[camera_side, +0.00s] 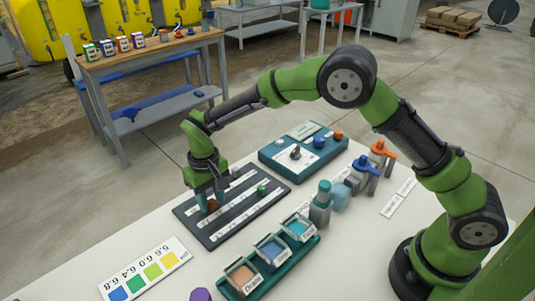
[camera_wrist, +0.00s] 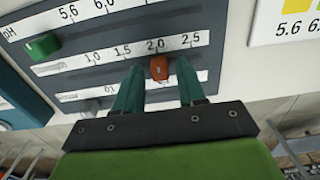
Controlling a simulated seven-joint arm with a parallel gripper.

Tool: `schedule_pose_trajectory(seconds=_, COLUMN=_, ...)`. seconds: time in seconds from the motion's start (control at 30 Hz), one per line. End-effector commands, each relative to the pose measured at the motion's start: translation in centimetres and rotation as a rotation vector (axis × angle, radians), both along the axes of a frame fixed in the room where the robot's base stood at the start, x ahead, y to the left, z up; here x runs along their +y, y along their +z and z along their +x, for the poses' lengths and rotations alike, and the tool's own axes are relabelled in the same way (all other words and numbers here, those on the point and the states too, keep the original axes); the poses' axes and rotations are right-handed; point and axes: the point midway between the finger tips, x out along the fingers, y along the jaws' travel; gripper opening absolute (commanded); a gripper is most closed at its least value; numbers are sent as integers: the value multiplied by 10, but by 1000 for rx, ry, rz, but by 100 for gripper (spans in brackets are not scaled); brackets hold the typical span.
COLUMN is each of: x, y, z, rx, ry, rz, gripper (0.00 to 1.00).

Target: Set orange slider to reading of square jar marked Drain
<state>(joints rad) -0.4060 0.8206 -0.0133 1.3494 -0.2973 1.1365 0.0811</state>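The orange slider (camera_wrist: 159,67) sits just below the 2.0 mark on the middle scale, which reads 1.0 to 2.5 in the wrist view. It also shows in the side view (camera_side: 213,205) on the dark slider panel (camera_side: 192,217). My gripper (camera_wrist: 160,72) is open, one finger on each side of the slider, with visible gaps. The square jar marked Drain (camera_side: 243,278) holds salmon-orange liquid and stands at the near end of a teal rack (camera_side: 267,286). A green slider (camera_wrist: 42,47) is on the pH row, below and left of 5.6.
Square jars with blue liquid (camera_side: 271,252) and teal liquid (camera_side: 297,230) share the rack. A colour chart marked 5.6 to 6.8 (camera_side: 147,270) lies left of it. A teal control box (camera_side: 303,149) with knobs stands behind the panel.

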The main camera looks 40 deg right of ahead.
Motion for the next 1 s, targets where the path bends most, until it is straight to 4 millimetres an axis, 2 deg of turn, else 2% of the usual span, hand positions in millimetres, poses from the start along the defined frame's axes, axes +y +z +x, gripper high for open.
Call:
schedule_pose_trajectory(seconds=0.33, x=0, y=1, z=0, rx=1, ry=0, rz=-1, gripper=47)
schedule_pose_trajectory(seconds=0.47, x=0, y=12, z=0, rx=-2, ry=0, rz=0, gripper=47)
schedule_pose_trajectory(seconds=0.57, x=0, y=30, z=0, rx=-3, ry=0, rz=0, gripper=47)
schedule_pose_trajectory(seconds=1.0, x=0, y=134, z=0, rx=-3, ry=0, rz=1, gripper=47)
